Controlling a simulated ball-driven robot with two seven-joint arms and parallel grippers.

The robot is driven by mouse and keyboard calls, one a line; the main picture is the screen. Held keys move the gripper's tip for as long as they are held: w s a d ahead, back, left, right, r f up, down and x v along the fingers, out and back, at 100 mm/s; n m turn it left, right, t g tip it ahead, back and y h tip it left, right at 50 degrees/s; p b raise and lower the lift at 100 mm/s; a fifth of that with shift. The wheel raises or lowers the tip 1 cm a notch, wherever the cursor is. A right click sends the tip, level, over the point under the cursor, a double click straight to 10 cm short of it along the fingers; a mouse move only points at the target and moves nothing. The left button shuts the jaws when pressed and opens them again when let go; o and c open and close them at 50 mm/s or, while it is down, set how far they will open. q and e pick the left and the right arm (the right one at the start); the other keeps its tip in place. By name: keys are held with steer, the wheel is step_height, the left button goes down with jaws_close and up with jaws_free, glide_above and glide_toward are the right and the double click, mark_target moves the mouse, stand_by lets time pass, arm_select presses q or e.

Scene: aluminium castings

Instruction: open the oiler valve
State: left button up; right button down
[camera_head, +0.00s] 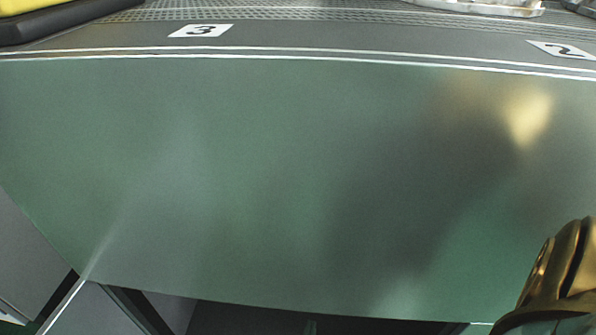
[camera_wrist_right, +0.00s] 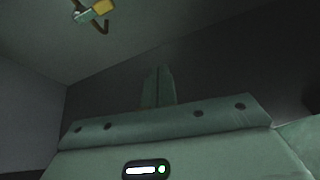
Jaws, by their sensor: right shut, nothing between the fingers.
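In the right wrist view my right gripper (camera_wrist_right: 158,86) points away from the camera. Its two fingers are together, with nothing between them. A small fitting (camera_wrist_right: 95,12) with a yellow part, a pale green part and a dark bent rod shows at the top left of that view. I cannot tell for certain whether it is the oiler valve. It is well apart from the fingers. In the head view a brass-coloured part of my right arm shows at the lower right corner. My left gripper is not in view.
In the head view a broad, bare green surface (camera_head: 250,180) fills the middle. Number labels 3 (camera_head: 201,31) and 2 (camera_head: 562,50) lie beyond its far edge. A yellow and black object (camera_head: 50,18) is at the top left. Grey walls surround the fitting in the wrist view.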

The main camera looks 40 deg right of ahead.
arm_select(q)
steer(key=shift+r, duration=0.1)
arm_select(e)
steer(key=w, duration=0.1)
steer(key=w+a+r+n+t, duration=0.1)
steer(key=w+n, duration=0.1)
steer(key=w, duration=0.1)
steer(key=shift+a+r+t, duration=0.3)
steer(key=shift+r+t, duration=0.1)
steer(key=shift+d, duration=0.1)
steer(key=b+x, duration=0.5)
steer(key=x, duration=0.5)
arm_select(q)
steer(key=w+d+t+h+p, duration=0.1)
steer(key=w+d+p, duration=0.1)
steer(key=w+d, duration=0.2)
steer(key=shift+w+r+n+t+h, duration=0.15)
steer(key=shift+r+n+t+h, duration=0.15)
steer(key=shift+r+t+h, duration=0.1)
arm_select(e)
step_height(320, 180, up, 4)
steer(key=shift+s+f, duration=0.1)
steer(key=shift+s, duration=0.05)
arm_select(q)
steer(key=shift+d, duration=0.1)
